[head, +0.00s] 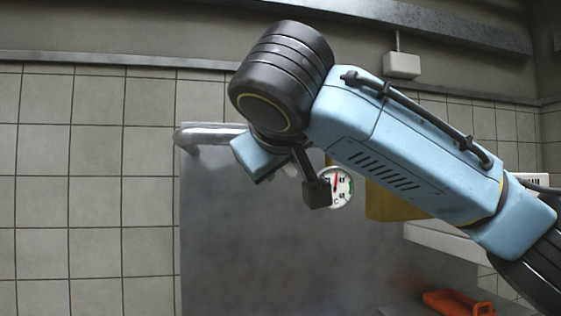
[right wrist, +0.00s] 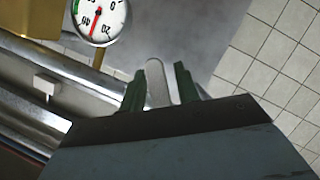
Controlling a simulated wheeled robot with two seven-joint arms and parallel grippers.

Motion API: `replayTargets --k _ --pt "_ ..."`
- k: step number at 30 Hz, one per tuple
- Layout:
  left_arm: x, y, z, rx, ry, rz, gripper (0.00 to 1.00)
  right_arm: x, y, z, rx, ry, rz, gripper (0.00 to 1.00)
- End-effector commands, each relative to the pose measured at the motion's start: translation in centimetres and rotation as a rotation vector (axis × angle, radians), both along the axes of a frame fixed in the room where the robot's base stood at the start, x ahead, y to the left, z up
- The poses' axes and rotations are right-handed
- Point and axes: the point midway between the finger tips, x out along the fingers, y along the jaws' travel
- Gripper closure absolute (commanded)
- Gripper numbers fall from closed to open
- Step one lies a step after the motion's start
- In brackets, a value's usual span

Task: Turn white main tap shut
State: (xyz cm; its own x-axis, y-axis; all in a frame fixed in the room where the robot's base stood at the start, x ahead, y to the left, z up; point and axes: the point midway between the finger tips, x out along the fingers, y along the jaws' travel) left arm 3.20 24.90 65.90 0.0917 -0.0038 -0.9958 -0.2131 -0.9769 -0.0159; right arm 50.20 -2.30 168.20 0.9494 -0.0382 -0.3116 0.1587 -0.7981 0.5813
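A pale, rounded, flat handle (right wrist: 158,86), which looks like the white main tap, shows in the right wrist view between the two dark green fingers of my right gripper (right wrist: 160,88). The fingers stand apart, one on each side of the handle. A narrow gap seems to show by the right finger; I cannot tell whether either finger touches it. In the head view the dark end of my right gripper (head: 316,193) is beside the round gauge, and I cannot make out the tap there. My left gripper is not in view.
A white gauge (head: 338,187) with a red needle also shows in the right wrist view (right wrist: 101,16). Metal pipes (right wrist: 85,75) run close to the gripper. A grey panel (head: 225,240) stands behind, against a tiled wall. An orange object (head: 457,303) lies at the lower right.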

Motion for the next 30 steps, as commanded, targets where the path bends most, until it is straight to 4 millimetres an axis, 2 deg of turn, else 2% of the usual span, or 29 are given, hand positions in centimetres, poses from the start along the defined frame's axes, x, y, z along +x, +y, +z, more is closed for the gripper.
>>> replayTargets --k 10,14,17,24,30 --pt "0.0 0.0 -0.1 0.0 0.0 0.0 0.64 -0.1 0.0 0.0 0.0 -0.001 0.001 0.62" --pt "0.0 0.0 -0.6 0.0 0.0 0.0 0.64 -1.2 0.2 0.3 0.002 -0.003 0.003 0.62" --pt "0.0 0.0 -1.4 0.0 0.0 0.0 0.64 -2.9 0.2 0.7 0.001 -0.003 0.004 0.62" --pt "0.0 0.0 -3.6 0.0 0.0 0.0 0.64 -8.3 0.3 2.5 -0.001 -0.006 0.0 0.62" --pt "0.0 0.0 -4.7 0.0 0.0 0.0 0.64 -10.9 0.4 3.4 0.001 -0.006 -0.001 0.62"
